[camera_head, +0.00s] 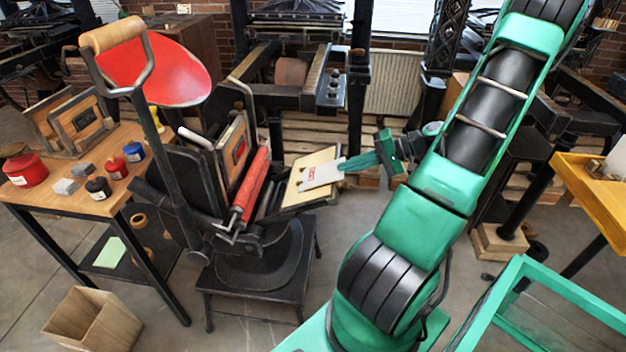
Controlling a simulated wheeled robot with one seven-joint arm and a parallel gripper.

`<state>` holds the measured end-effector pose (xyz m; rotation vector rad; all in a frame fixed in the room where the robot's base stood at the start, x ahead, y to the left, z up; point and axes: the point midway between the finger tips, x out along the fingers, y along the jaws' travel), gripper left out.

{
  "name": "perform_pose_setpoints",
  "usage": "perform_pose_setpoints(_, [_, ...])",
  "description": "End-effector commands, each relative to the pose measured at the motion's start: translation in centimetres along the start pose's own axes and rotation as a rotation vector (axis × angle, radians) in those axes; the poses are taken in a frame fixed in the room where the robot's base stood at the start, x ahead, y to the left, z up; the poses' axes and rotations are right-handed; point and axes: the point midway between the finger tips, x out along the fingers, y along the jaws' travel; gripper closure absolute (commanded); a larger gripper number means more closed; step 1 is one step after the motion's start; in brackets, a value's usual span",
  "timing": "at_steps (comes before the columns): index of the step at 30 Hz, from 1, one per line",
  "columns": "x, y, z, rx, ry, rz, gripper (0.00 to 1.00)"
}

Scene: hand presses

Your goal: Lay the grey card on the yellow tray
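The grey card (319,174) is pale, with a small red mark on it. It is at the tip of my gripper (347,165), which reaches in from the right and appears shut on its right edge. The card is over the pale yellow tray (304,194) on the right side of the black hand press. Part of the tray is hidden behind the card. I cannot tell whether the card touches the tray or hangs just above it.
The hand press (262,271) has a red roller (251,186), a red disc (168,72) and a raised wooden-handled lever. A wooden table (75,190) with ink jars is left. A wooden bin (92,318) stands on the floor. An orange-yellow table (597,205) is at right.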

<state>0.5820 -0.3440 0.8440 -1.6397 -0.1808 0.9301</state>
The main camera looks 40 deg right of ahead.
Motion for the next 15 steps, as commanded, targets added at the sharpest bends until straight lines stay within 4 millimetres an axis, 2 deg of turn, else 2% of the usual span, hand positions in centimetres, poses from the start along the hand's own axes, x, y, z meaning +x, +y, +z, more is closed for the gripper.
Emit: perform_pose_setpoints(15, [-1.9, 0.1, 0.0, 0.0, 0.001, 0.002, 1.0])
